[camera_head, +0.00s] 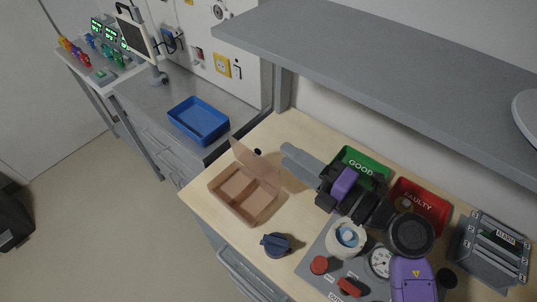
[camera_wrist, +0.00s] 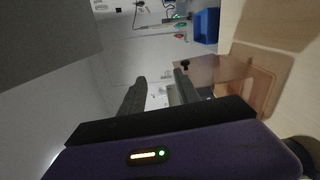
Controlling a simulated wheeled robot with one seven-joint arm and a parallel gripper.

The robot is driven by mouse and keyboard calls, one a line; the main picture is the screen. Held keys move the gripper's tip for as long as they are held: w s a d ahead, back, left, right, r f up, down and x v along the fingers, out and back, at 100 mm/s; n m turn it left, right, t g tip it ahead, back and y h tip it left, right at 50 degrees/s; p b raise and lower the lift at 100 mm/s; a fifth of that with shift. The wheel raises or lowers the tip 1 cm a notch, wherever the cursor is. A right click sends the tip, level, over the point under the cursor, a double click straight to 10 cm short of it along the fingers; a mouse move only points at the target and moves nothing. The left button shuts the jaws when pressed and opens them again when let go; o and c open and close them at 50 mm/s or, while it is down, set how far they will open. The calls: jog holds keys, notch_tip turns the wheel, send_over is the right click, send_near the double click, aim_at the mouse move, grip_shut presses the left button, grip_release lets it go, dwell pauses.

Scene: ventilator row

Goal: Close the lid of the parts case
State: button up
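The parts case (camera_head: 229,206) is a shallow, brownish-pink box with compartments, on the wooden bench. Its see-through lid (camera_head: 256,161) stands raised along the back edge, so the case is open. In the wrist view the lid (camera_wrist: 222,72) shows at the right, beyond and beside the fingers. My gripper (camera_head: 286,157) is just right of the raised lid, with its grey fingers pointing toward it. The wrist view shows the fingers (camera_wrist: 160,88) apart with nothing held between them. I cannot tell whether a finger touches the lid.
A blue tray (camera_head: 198,121) sits on the grey cabinet behind left. A dark blue knobbed part (camera_head: 275,244) lies before the case. A green GOOD bin (camera_head: 365,157), a red FAULTY bin (camera_head: 432,207) and a test panel with gauge (camera_head: 380,262) stand right. A grey shelf (camera_head: 400,62) overhangs the bench.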

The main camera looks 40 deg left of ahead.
send_near(257, 161)
jog(key=w+a, duration=0.1)
jog(key=w, duration=0.1)
jog(key=a, duration=0.8)
jog(key=shift+w+r, duration=0.3)
jog(key=shift+w, duration=0.1)
grip_shut()
dwell(0.7)
